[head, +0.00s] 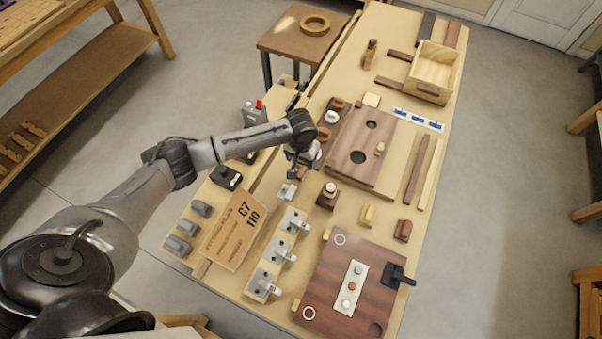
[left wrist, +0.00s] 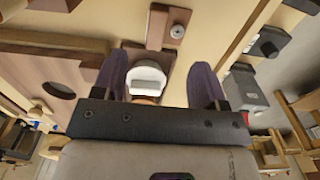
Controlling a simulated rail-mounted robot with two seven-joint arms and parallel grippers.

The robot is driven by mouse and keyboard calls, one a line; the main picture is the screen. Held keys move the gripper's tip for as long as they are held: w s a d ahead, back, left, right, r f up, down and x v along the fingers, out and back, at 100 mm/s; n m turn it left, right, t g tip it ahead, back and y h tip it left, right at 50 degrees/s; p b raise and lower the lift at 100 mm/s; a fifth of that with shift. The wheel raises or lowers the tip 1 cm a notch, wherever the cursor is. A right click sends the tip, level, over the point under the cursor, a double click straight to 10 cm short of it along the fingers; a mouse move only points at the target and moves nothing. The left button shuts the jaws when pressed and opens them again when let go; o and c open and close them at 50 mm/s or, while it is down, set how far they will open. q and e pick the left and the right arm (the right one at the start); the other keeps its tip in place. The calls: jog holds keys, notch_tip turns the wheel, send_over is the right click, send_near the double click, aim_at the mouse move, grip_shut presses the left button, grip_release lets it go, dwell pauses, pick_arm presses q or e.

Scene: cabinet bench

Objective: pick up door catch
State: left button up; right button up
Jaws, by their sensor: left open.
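My left gripper (head: 303,168) hangs over the bench, left of the dark wood board. In the left wrist view its two dark fingers (left wrist: 160,85) are apart. A white piece with a rounded front and a raised bar (left wrist: 147,80) shows between them; I cannot tell whether they touch it. It looks like the door catch, but I cannot be sure. In the head view this white piece (head: 311,150) is partly hidden by the gripper. A brown block with a round metal knob (left wrist: 176,31) lies just beyond it. My right gripper is not in view.
The dark board with holes (head: 352,172) lies right of the gripper. A grey box with a red button (head: 253,114) stands to the left. Several blocks with metal fittings (head: 285,250) and a labelled card (head: 235,228) lie nearer. An open wooden box (head: 433,72) is at the far end.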

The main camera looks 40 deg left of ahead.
aim_at(301, 170)
pick_arm(q)
jog(key=shift+s+f+b, duration=0.15)
jog(key=shift+f+b, duration=0.5)
jog(key=shift+f, duration=2.5)
jog(key=shift+c, duration=0.2)
jog(key=c, duration=0.5)
jog(key=shift+r, duration=0.1)
